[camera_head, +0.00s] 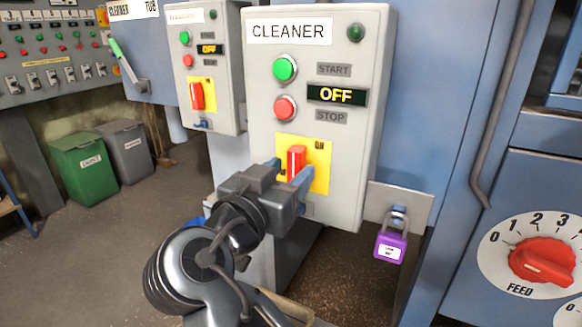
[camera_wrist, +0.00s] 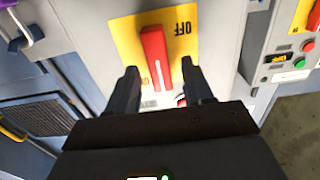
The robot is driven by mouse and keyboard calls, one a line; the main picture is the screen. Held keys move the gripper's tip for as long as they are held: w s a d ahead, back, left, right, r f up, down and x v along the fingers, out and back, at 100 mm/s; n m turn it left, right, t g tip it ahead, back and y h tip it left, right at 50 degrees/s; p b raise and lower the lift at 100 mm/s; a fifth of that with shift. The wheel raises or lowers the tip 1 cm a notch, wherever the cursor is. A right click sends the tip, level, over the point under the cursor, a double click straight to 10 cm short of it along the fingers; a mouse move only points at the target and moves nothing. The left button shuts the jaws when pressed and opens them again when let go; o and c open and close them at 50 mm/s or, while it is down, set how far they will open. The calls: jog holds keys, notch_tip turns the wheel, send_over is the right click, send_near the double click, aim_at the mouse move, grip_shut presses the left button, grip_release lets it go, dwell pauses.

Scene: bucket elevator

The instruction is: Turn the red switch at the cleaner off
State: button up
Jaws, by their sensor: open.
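The cleaner box (camera_head: 350,190) is a grey panel labelled CLEANER. Its red switch (camera_head: 296,160) is an upright handle on a yellow plate (camera_head: 320,178). The switch also shows in the wrist view (camera_wrist: 155,58), slightly tilted, with a white line on it and an upside-down OFF mark beside it. My gripper (camera_head: 289,169) is open in front of the switch. In the wrist view its fingers (camera_wrist: 160,85) stand either side of the handle's lower end, with gaps visible. I cannot tell how deep they reach. My gripper hides the switch's lower part in the head view.
The cleaner box has a green button (camera_head: 285,68), a red button (camera_head: 286,107) and a display (camera_head: 337,95) reading OFF. A purple padlock (camera_head: 391,245) hangs at its lower right. A similar box (camera_head: 222,100) stands left. A feed dial (camera_head: 541,262) is at right.

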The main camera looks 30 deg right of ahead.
jog(key=shift+x, duration=0.85)
jog(key=shift+c, duration=0.4)
grip_shut()
